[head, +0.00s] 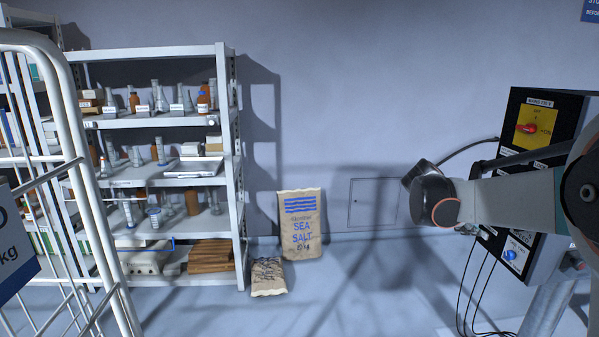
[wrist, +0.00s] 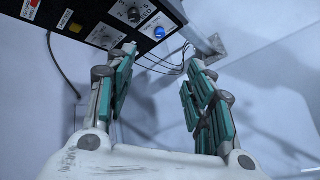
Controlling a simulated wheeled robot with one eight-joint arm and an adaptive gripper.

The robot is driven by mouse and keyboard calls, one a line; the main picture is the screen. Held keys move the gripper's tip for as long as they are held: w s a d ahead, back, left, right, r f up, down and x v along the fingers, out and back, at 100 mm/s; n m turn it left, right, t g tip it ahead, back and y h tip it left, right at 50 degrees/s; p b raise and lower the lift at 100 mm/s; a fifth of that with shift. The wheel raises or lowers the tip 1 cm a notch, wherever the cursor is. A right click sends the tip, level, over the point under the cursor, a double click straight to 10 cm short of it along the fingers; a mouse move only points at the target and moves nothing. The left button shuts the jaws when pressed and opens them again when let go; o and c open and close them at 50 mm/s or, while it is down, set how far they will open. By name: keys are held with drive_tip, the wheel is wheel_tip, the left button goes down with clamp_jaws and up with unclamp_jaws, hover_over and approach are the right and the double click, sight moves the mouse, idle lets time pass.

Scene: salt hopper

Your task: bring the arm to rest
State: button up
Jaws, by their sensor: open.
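My arm (head: 510,198) reaches in from the right edge of the head view, in front of a black control panel. Its rounded dark joint (head: 433,200) is at the left end, in front of the pale wall. My gripper (wrist: 162,58) shows in the wrist view with its two green-padded fingers spread apart and nothing between them. The control panel (wrist: 125,18) is beyond the fingertips in that view, at the top; I cannot tell the exact gap. In the head view the gripper's fingers are mostly hidden behind the arm.
The panel (head: 519,175) has a red switch (head: 528,128) and a blue knob (head: 510,254), with cables hanging below. A shelf rack (head: 233,150) of glassware stands left, behind a white wire cage (head: 75,130). A sea salt sack (head: 302,225) and a smaller sack (head: 268,277) rest near the wall.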

drive_tip(key=s+a+f+m+t+y, duration=0.1)
drive_tip(key=s+a+f+m+y, duration=0.1)
drive_tip(key=s+a, duration=0.6)
drive_tip(key=s+a+f+m+t+y, duration=0.1)
drive_tip(key=s+a+m+y, duration=0.3)
drive_tip(key=s+a, duration=0.4)
drive_tip(key=s+a+f+m+t+y, duration=0.1)
drive_tip(key=s+a+f+m+y, duration=0.2)
drive_tip(key=s+a, duration=0.6)
drive_tip(key=s+f+y, duration=0.1)
drive_tip(key=s, duration=0.7)
drive_tip(key=shift+m, duration=0.4)
drive_tip(key=shift+c, duration=0.3)
